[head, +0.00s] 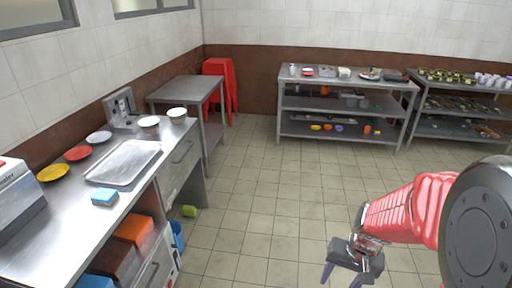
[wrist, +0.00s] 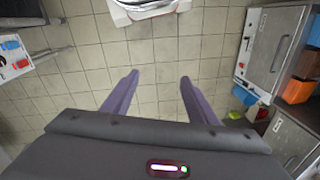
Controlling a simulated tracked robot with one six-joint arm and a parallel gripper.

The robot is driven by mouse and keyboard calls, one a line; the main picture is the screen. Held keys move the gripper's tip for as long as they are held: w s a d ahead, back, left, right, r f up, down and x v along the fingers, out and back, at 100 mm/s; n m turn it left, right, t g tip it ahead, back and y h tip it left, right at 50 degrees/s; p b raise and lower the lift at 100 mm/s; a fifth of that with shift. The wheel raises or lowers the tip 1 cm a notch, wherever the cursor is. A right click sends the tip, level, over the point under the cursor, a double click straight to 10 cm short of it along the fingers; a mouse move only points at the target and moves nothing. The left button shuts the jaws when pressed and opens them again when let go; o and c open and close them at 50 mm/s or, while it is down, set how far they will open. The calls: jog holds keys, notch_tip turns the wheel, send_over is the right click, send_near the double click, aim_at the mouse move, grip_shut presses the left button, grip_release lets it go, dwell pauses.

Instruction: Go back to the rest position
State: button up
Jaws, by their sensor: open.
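My gripper (head: 341,275) is at the lower right of the head view, on my red arm, held over the open tiled floor. In the wrist view my gripper (wrist: 158,88) points down with its two purple fingers spread wide. Nothing is between the fingers except floor tiles (wrist: 155,95). The gripper is apart from the counters and shelves.
A steel counter (head: 95,205) at left holds a metal tray (head: 124,160), coloured plates, a sponge (head: 104,198) and bowls. Steel shelves (head: 345,110) stand at the back. The middle floor is clear.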

jog(key=s+a+r+n+t, duration=0.2)
jog(key=s+r, duration=0.3)
jog(key=r, duration=0.5)
jog(key=s+a+r+n+t+h, duration=0.1)
jog(key=s+a+r, duration=0.3)
jog(key=r, duration=0.6)
jog(key=shift+s+a+r+n+t, duration=0.4)
jog(key=shift+n+t, duration=0.2)
jog(key=shift+t, duration=0.3)
jog(key=shift+c, duration=0.5)
